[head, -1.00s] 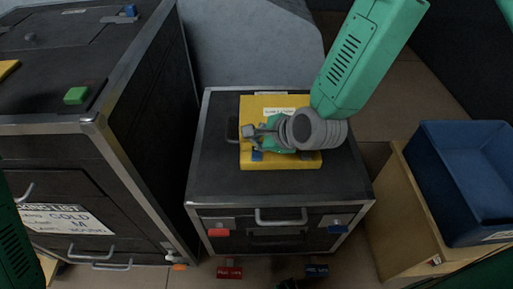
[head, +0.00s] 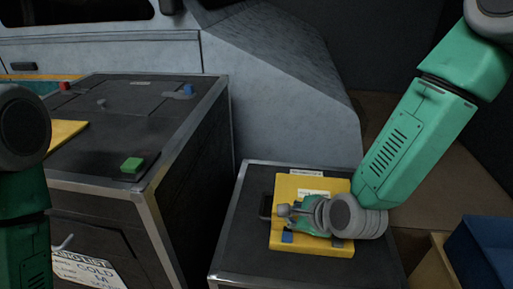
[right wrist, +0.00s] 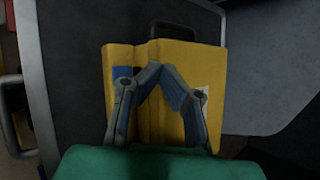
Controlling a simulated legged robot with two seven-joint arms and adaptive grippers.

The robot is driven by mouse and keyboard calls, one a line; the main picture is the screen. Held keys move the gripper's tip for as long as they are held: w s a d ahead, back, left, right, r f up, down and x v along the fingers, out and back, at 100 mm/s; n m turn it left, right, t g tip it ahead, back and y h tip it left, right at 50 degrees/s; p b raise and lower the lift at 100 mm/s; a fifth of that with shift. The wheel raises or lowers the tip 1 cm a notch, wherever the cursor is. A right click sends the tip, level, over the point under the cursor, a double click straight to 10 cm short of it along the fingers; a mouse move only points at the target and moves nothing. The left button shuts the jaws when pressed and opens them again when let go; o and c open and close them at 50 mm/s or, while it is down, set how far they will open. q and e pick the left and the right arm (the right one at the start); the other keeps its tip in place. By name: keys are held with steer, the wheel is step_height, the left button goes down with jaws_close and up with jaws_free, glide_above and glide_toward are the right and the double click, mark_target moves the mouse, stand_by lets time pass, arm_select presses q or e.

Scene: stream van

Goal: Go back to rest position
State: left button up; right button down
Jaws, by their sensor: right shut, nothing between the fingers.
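My right gripper (head: 284,211) is above the yellow folder-like object (head: 312,185) on top of the low dark cabinet. In the right wrist view the fingers of my right gripper (right wrist: 158,68) meet at their tips, shut and empty. The yellow object (right wrist: 122,60) lies beneath them, with a blue patch and a white label. Whether the fingers touch it I cannot tell. My left arm (head: 22,190) shows at the left edge of the head view; its gripper is out of frame.
The low cabinet (head: 232,248) has metal edges. A taller dark cabinet (head: 75,150) with a green button (head: 132,165) stands to its left. A blue bin (head: 485,255) is at lower right. A grey sloped panel (head: 290,110) rises behind.

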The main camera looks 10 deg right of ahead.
steer(key=s+d+f+n+g, duration=0.1)
steer(key=s+f+n, duration=0.1)
steer(key=s+n, duration=0.1)
steer(key=s+d+f+n+g+h+p, duration=0.1)
steer(key=s+d+f+n, duration=0.1)
steer(key=s+f+n, duration=0.1)
steer(key=s+d+f+n+g+p, duration=0.1)
steer(key=s+d+f+n, duration=0.1)
steer(key=s, duration=0.3)
steer(key=shift+s+d+f+n+h, duration=0.2)
steer(key=shift+s+f+n+h, duration=0.2)
steer(key=shift+f+n, duration=0.25)
steer(key=s+d+f+n+g+h+p, duration=0.1)
steer(key=s+d+n+g, duration=0.1)
steer(key=s+d+n, duration=0.2)
steer(key=s+d+f+n+g+h+p, duration=0.1)
steer(key=s+d+n, duration=0.3)
steer(key=s+n, duration=0.5)
steer(key=s+f+g, duration=0.1)
steer(key=s, duration=0.2)
steer(key=shift+d+f+g, duration=0.2)
steer(key=shift+g, duration=0.1)
